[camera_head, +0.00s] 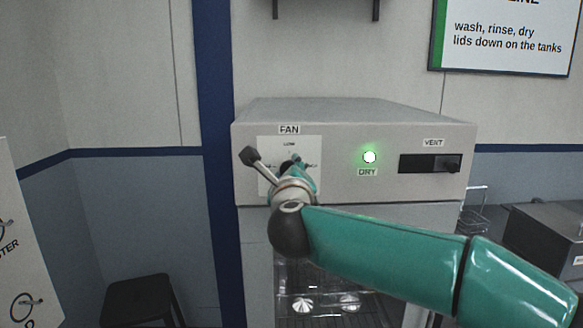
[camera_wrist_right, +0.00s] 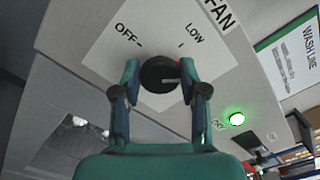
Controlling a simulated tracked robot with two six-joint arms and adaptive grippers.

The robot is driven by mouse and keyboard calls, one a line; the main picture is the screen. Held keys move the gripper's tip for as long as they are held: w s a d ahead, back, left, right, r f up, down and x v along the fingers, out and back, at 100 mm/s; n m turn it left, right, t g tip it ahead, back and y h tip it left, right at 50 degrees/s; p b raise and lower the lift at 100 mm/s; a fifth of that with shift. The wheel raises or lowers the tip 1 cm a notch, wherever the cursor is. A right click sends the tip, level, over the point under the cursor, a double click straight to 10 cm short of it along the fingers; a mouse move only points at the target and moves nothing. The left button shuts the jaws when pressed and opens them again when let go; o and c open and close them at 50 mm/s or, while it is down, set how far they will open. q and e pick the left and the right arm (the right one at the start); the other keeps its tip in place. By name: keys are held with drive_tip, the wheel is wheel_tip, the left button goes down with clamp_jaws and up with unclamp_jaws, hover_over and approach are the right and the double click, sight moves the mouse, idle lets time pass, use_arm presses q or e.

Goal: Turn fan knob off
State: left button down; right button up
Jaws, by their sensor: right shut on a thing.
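The round dark fan knob (camera_wrist_right: 160,75) sits on a white plate (camera_wrist_right: 105,48) on the front of a grey cabinet. In the right wrist view, OFF is printed to the upper left of the knob and LOW to its upper right. My right gripper (camera_wrist_right: 160,82) is shut on the knob, one finger on each side. In the head view the right gripper (camera_head: 294,164) and wrist hide most of the knob and part of the plate. My left gripper is not in view.
The grey cabinet (camera_head: 355,112) has a lit green DRY lamp (camera_head: 369,157) and a black VENT slider (camera_head: 430,163) right of the knob. My right arm crosses in front of its glass lower part. A dark stool (camera_head: 140,290) stands at the lower left.

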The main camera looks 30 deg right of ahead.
drive_tip(key=n+p, duration=0.2)
drive_tip(key=n, duration=0.7)
drive_tip(key=f+n+p, duration=0.1)
drive_tip(key=n+p, duration=0.2)
drive_tip(key=n, duration=0.5)
drive_tip(key=n+p, duration=0.2)
drive_tip(key=n, duration=0.7)
drive_tip(key=shift+f+n, duration=0.25)
drive_tip(key=shift+n, duration=0.05)
drive_tip(key=o, duration=1)
drive_tip(key=shift+s+r, duration=0.1)
drive_tip(key=shift+c, duration=0.2)
drive_tip(key=shift+o, duration=0.8)
drive_tip(key=shift+r, duration=0.15)
